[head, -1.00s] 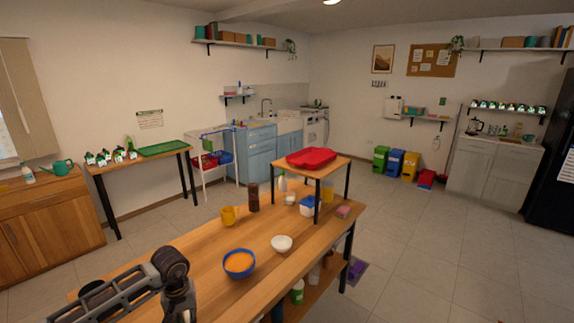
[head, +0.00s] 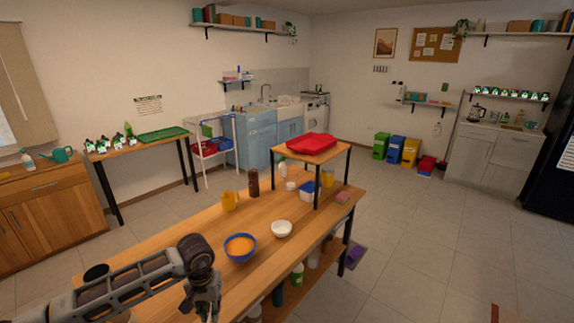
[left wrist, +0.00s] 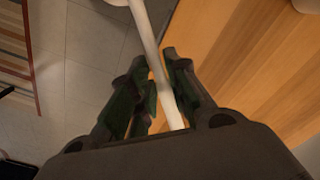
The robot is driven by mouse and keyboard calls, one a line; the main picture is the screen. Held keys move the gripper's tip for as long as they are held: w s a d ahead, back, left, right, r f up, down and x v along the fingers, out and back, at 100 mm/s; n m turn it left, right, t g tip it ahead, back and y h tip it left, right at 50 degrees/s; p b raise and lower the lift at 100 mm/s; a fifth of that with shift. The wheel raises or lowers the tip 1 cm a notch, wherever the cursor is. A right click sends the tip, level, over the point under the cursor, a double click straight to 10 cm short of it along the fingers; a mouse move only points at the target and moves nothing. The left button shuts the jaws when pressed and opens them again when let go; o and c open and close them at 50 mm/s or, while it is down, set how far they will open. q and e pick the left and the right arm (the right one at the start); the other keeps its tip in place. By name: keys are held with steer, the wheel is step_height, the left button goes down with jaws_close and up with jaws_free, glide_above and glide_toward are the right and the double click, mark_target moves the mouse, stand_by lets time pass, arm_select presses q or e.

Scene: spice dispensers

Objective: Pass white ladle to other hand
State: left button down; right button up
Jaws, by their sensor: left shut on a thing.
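My left gripper (head: 206,298) hangs over the near edge of the wooden table (head: 180,232) in the head view. In the left wrist view the left gripper (left wrist: 157,60) is shut on the white ladle (left wrist: 150,42). Its slim white handle runs between the dark green finger pads and on toward the top edge. A rounded white part, perhaps the ladle's bowl, is cut off at the top. I cannot make out the ladle in the head view. My right gripper is not in view.
A small raised stand with a red tray (head: 304,143) stands at the far end. Open floor lies right of the table.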

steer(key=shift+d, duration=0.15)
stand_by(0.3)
arm_select(q)
steer(key=shift+w+d+r, duration=0.1)
steer(key=shift+d+r, duration=0.15)
steer(key=shift+r, duration=0.05)
steer(key=w+d+r+m, duration=0.1)
steer(key=d+r+m, duration=0.3)
steer(key=d+r, duration=0.5)
steer(key=w+d+r+m, duration=0.2)
steer(key=d+r+m, duration=0.2)
steer(key=d+r, duration=0.5)
step_height(320, 180, up, 3)
steer(key=shift+w+r, duration=0.1)
steer(key=shift+w, duration=0.15)
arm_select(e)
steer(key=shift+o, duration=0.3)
